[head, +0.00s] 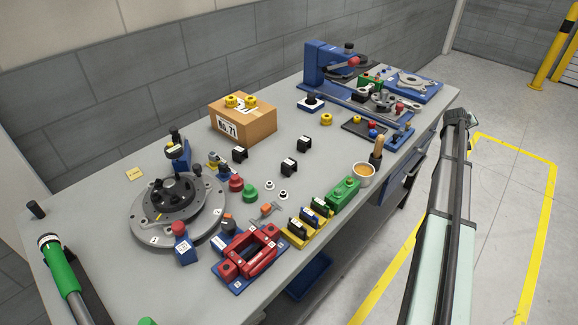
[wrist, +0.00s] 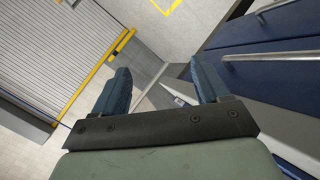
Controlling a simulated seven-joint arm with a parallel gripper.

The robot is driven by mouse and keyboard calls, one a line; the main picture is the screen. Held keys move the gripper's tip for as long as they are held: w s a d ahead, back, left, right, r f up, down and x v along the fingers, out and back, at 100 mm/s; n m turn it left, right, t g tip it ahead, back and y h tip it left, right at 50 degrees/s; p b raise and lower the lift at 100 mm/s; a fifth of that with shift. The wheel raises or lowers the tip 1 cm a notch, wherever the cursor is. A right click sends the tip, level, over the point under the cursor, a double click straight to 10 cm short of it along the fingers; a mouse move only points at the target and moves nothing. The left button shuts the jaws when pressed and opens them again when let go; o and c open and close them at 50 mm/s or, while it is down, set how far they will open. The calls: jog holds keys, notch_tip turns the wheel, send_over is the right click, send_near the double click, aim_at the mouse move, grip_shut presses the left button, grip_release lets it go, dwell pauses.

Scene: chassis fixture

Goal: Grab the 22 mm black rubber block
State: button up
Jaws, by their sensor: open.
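Black blocks with white labels stand apart on the grey bench: one (head: 240,155) in front of the cardboard box, one (head: 303,144) further right, and one (head: 289,167) just nearer. Their labels are too small to read, so I cannot tell which is 22 mm. My gripper (wrist: 162,88) shows in the wrist view with its two blue fingers wide apart and nothing between them. It points at the floor beside blue drawers, away from the blocks. In the head view my arm is off the bench's right side, and I cannot make out the fingers there.
A cardboard box (head: 243,122) stands behind the blocks. A round dial fixture (head: 178,212) is at left, a red clamp fixture (head: 249,256) and green block (head: 343,194) at the front edge. A blue press rig (head: 322,66) is at the back. Blue drawers (wrist: 265,65) flank my gripper.

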jog(key=w+a+r, duration=0.3)
jog(key=a+r, duration=0.5)
jog(key=r, duration=0.1)
jog(key=s+a+r+n+g+y, duration=0.2)
jog(key=a+y, duration=0.2)
jog(key=a, duration=2.1)
notch_tip(320, 180, up, 3)
jog(key=n+g+y, duration=0.5)
jog(key=n, duration=0.1)
send_over(286, 160)
jog(key=f, duration=0.7)
jog(key=shift+s+d+f, duration=0.25)
jog(key=shift+s+f, duration=0.1)
jog(key=shift+f, duration=0.05)
jog(key=shift+w+a+f, duration=0.15)
jog(key=shift+f, duration=1.2)
jog(key=shift+w+a+f, duration=0.1)
jog(key=shift+w+f, duration=0.05)
jog(key=shift+f, duration=1.2)
jog(key=c, duration=1.1)
jog(key=shift+o, duration=0.2)
